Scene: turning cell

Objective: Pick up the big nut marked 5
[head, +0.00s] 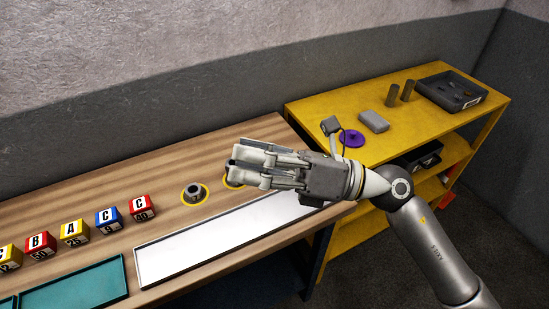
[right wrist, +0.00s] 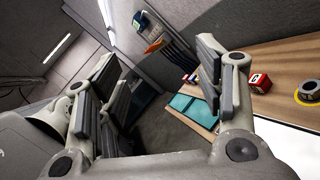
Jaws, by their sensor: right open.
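A dark grey nut (head: 195,191) sits on a yellow ring mark on the wooden bench, between the lettered cubes and my right gripper. In the right wrist view a grey nut (right wrist: 310,88) on a yellow ring shows at the right edge. No 5 can be read on it. My right gripper (head: 238,167) is open and empty above the bench, to the right of the nut and apart from it. Its spread fingers show in the right wrist view (right wrist: 157,65). A second yellow ring (head: 231,183) is mostly hidden behind the gripper. My left gripper is out of view.
Several lettered cubes, including a red one (head: 142,208), line the bench left of the nut. A white tray (head: 200,240) and green trays (head: 75,288) lie in front. A yellow shelf unit (head: 320,117) at right holds a purple disc (head: 351,138), cylinders and a dark tray (head: 437,96).

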